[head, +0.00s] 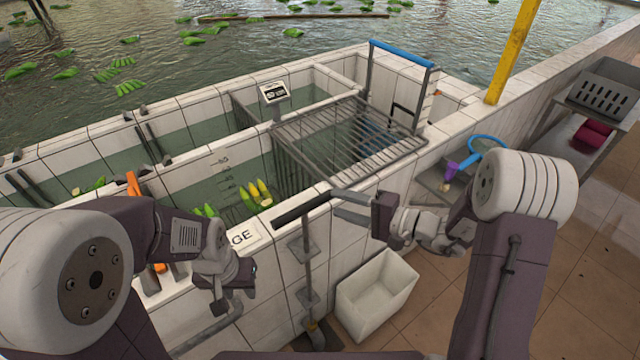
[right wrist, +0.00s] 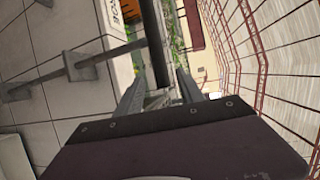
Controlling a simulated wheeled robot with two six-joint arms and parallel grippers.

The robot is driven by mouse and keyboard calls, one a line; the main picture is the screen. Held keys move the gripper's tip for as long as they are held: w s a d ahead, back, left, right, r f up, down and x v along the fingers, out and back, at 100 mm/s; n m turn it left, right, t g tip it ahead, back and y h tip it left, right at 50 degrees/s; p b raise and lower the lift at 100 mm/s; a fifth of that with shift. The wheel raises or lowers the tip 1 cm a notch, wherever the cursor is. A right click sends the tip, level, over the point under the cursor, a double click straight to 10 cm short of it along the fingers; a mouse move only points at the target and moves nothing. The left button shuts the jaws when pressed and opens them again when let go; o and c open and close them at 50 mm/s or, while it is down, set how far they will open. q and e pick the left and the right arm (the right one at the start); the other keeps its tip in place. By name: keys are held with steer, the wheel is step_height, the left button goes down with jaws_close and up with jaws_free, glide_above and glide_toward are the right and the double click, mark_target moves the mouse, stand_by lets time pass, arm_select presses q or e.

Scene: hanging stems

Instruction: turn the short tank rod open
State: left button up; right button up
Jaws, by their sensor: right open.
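The short tank rod (head: 307,255) stands upright in brackets on the outside of the tiled tank wall. Its black crossbar handle (head: 308,208) lies level near the rim, its right end by my right gripper (head: 338,203). The right gripper is open, pointing left. In the right wrist view the black handle (right wrist: 155,45) runs down toward the space between the two fingers (right wrist: 158,90); I cannot tell whether they touch it. My left gripper (head: 222,304) hangs low in front of the wall at the left, its fingers too small and dark to judge.
A white bin (head: 376,293) stands on the floor right of the rod. A wire rack (head: 350,135) spans the tank, and a white sign (head: 243,236) sits on the rim. A blue-hooped net (head: 487,143) and a grey crate (head: 603,92) are at the right.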

steer(key=shift+s+d, duration=0.1)
steer(key=shift+d, duration=0.05)
steer(key=shift+s+a+r, duration=0.15)
steer(key=shift+a, duration=0.05)
steer(key=p+x, duration=0.2)
steer(key=x, duration=0.7)
steer(key=shift+d, duration=0.1)
jaws_close()
arm_select(q)
steer(key=shift+s+a+r, duration=0.1)
steer(key=shift+s+r, duration=0.05)
steer(key=shift+r, duration=0.5)
steer(key=shift+s+a+r, duration=0.1)
steer(key=shift+r, duration=0.5)
